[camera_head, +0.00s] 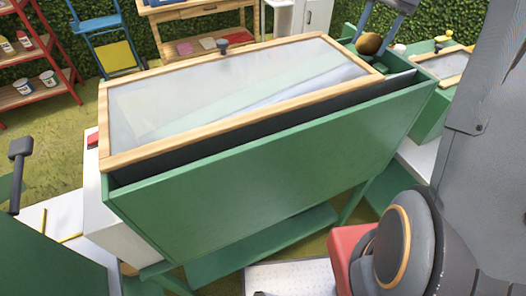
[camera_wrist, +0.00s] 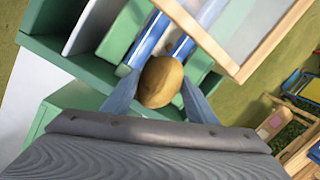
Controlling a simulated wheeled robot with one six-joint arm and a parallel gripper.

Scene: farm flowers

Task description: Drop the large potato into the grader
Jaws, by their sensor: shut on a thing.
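The large potato (camera_head: 369,43) is brown and roundish. My gripper (camera_head: 380,22) is shut on it and holds it over the far right end of the green grader box. In the wrist view, the potato (camera_wrist: 161,82) sits between the two blue-grey fingertips (camera_wrist: 160,90). The grader (camera_head: 270,165) is a long green box with a wood-framed clear lid (camera_head: 230,95) on top. A dark gap shows along its near side. In the wrist view, blue rails and green dividers show beyond the potato. How far the potato is above the box, I cannot tell.
A red shelf (camera_head: 45,70) with cups and bottles stands at the left back. A blue chair (camera_head: 108,50) and a wooden table (camera_head: 200,20) stand before the hedge. A second green box (camera_head: 435,75) is at the right.

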